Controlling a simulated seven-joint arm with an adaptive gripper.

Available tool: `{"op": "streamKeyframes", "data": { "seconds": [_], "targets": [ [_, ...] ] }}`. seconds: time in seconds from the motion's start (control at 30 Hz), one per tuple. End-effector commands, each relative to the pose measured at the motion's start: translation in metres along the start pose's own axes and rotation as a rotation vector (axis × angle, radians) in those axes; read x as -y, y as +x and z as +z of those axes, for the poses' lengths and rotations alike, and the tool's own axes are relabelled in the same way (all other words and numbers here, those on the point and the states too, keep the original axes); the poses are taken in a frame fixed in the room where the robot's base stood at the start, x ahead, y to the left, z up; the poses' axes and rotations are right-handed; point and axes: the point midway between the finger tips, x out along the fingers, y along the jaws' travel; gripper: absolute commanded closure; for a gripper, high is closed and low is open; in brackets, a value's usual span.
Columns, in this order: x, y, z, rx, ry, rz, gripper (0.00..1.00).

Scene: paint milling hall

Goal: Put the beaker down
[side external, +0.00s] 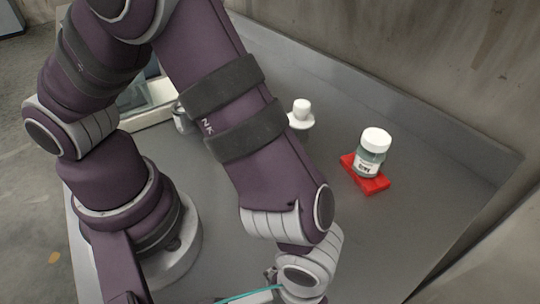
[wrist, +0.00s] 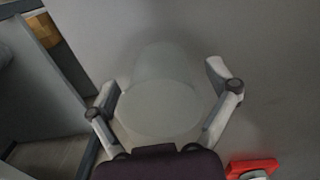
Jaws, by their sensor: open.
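A pale, translucent beaker (wrist: 160,108) shows in the middle of the wrist view, between the two fingers of my gripper (wrist: 162,80). The fingers are spread, one on each side of it, and my gripper is open. The right finger appears apart from the beaker; the left finger is close to its side, and I cannot tell if they touch. What lies right under the beaker is hidden. In the side external view the beaker and the fingers are not visible; only my wrist shows at the bottom edge.
A white-capped jar (side external: 371,150) stands on a red block (side external: 376,184) on the grey bench (side external: 440,200); the red block (wrist: 250,166) also shows at the wrist view's lower right. A white-topped vessel (side external: 301,112) stands behind my arm. A wall closes the bench's back.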

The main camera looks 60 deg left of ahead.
Motion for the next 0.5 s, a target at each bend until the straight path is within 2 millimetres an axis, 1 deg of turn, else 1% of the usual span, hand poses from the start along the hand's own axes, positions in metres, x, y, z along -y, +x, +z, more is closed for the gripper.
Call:
{"op": "streamKeyframes", "data": {
  "seconds": [0.17, 0.27, 0.37, 0.5],
  "targets": [
    [0.000, 0.000, 0.000, 0.000, 0.000, 0.000, 0.14],
    [-0.001, -0.007, -0.001, -0.001, 0.000, 0.002, 0.14],
    [-0.001, -0.024, -0.001, -0.003, -0.001, 0.005, 0.14],
    [-0.001, -0.059, -0.001, -0.006, -0.001, 0.008, 0.14]
  ]
}}
